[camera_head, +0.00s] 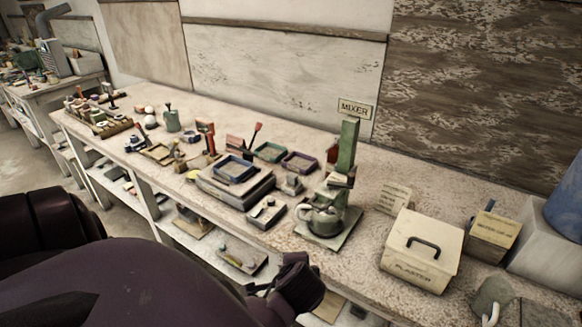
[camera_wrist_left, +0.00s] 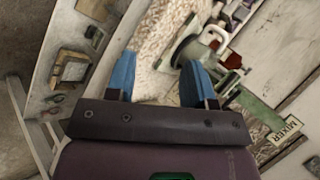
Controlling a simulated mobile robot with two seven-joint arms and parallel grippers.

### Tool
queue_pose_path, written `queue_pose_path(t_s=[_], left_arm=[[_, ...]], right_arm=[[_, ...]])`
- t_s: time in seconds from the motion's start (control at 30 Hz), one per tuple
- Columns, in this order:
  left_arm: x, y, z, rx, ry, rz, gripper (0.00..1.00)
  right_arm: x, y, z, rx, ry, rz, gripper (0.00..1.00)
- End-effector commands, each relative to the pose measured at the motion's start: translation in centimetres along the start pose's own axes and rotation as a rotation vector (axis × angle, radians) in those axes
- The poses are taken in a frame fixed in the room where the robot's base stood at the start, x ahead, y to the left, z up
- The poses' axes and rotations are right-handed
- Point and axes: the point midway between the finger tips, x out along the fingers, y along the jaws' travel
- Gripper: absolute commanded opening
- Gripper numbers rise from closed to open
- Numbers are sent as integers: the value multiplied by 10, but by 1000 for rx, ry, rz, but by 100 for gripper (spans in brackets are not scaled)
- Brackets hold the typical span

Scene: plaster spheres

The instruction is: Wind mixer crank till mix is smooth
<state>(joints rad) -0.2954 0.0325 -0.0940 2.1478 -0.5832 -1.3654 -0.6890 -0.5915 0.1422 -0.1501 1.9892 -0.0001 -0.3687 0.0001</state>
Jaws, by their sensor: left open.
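The mixer (camera_head: 346,150) stands on the bench, a green upright column with a small sign reading MIXER above it. A grey metal bowl (camera_head: 324,220) sits at its foot on a flat base. In the left wrist view the mixer (camera_wrist_left: 245,100) lies to the right, partly behind a finger. I cannot make out the crank clearly, nor the mix inside the bowl. My left gripper (camera_wrist_left: 158,80) is open and empty, its two blue fingers apart. In the head view its dark wrist end (camera_head: 298,284) is at the bench's front edge, below and left of the bowl, apart from it.
A lidded plaster box (camera_head: 422,250) stands right of the mixer, with a smaller box (camera_head: 493,235) beyond. Left of the mixer are a scale-like block (camera_head: 236,186), coloured trays (camera_head: 299,161) and small tools. A lower shelf (camera_head: 200,232) holds more items.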

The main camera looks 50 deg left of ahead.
Motion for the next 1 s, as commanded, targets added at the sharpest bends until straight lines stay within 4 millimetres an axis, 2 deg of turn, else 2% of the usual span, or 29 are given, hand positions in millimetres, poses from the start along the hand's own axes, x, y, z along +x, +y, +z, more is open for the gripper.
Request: queue_pose_path(t_s=[0.2,0.67,0.77,1.0], left_arm=[[-5,13,8,-104,35,57,49],[-6,14,6,-128,48,65,48],[-5,5,-9,-137,76,45,48],[-4,-46,-82,-202,209,-51,48]], right_arm=[[0,0,3,1,-3,1,100],[-4,0,11,3,-16,3,100],[-1,0,15,3,-14,3,100],[18,-4,32,0,-3,0,100]])
